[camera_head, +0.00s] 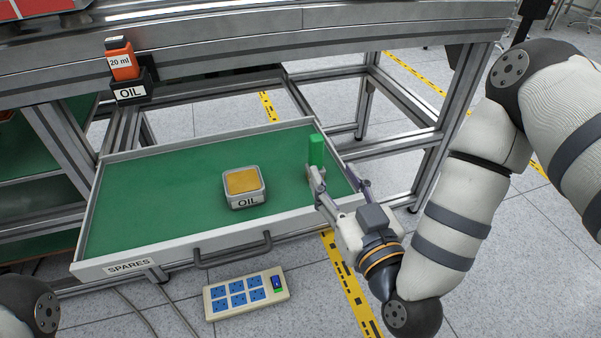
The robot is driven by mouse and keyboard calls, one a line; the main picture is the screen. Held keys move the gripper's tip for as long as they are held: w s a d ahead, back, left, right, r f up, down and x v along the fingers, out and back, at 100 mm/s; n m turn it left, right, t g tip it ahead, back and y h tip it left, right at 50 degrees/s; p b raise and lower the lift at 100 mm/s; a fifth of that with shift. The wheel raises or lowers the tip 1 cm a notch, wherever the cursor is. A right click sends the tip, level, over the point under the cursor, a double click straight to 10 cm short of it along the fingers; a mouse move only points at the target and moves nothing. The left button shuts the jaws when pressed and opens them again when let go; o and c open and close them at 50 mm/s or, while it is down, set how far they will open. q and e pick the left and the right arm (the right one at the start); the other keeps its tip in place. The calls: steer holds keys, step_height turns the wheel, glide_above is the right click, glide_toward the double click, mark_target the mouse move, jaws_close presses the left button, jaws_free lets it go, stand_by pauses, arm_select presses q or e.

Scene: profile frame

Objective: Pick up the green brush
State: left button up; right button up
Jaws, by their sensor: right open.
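The green brush (316,149) is a small green upright block at the right end of the open drawer, near its back right corner. Its lower part is hidden behind a finger of my right gripper. My right gripper (340,176) is open, with one finger just in front of the brush in the picture and the other to the right, by the drawer's right wall. I cannot tell whether a finger touches the brush. My left gripper is out of view; only part of my left arm shows at the bottom left corner.
The drawer (150,215), labelled SPARES, has a green floor and low grey walls. An orange 20 ml bottle (123,64) sits in a black holder above. A power strip (245,296) lies on the floor in front.

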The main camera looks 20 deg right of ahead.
mark_target(319, 143)
steer(key=w, duration=1.1)
steer(key=shift+w+d+r+b, duration=0.1)
steer(key=shift+w+r+b, duration=0.1)
steer(key=shift+b, duration=0.15)
steer(key=shift+s, duration=0.1)
jaws_close()
